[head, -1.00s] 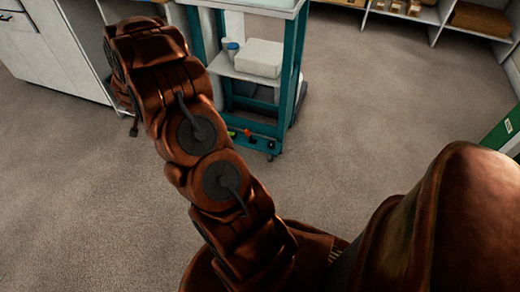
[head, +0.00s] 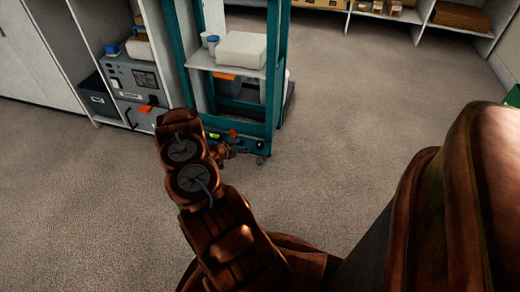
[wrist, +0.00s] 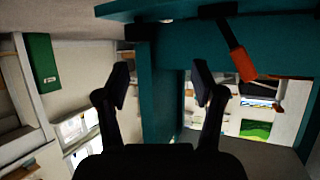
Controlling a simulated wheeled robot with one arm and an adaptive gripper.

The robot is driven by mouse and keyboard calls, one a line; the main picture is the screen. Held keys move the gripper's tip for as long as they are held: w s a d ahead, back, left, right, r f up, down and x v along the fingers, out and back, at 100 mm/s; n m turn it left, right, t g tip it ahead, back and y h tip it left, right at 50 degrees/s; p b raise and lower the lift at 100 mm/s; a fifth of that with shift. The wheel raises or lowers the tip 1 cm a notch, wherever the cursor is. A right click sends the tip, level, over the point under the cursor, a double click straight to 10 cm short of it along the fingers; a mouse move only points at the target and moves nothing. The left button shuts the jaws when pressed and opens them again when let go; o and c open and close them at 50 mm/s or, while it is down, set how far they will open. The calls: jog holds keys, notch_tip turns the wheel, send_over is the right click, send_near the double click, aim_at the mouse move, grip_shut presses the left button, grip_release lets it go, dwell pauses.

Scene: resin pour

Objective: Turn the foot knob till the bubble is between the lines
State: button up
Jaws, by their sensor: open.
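The teal cart frame (head: 273,75) stands ahead in the head view. Low on it are a small yellow-green spot (head: 213,135), perhaps the level, and a red part (head: 232,133). A small dark round part (head: 259,145) sits at the cart's lower right corner; I cannot tell if it is the foot knob. In the wrist view my gripper (wrist: 161,78) is open and empty, facing the teal frame (wrist: 155,110). A red-tipped lever (wrist: 243,66) is right of the fingers, apart from them. The bubble and its lines cannot be made out.
The cart's shelf (head: 230,66) holds a white block (head: 241,48) and a blue-lidded jar (head: 212,42). A cabinet with a grey device (head: 133,78) and a dark bin (head: 97,95) stands at left. Carpet (head: 340,130) is clear to the cart's right.

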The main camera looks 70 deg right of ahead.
aim_at(259, 144)
jog(key=s, duration=0.1)
jog(key=s+f, duration=0.1)
jog(key=s+d+g, duration=0.1)
jog(key=shift+s+f+b, duration=0.1)
jog(key=shift+f+b, duration=0.2)
jog(key=shift+f, duration=0.05)
jog(key=b+x, duration=0.2)
jog(key=x, duration=0.4)
jog(key=shift+d+f, duration=0.1)
jog(key=shift+d, duration=0.05)
jog(key=shift+s+d, duration=0.1)
jog(key=shift+d, duration=0.3)
jog(key=c, duration=1.2)
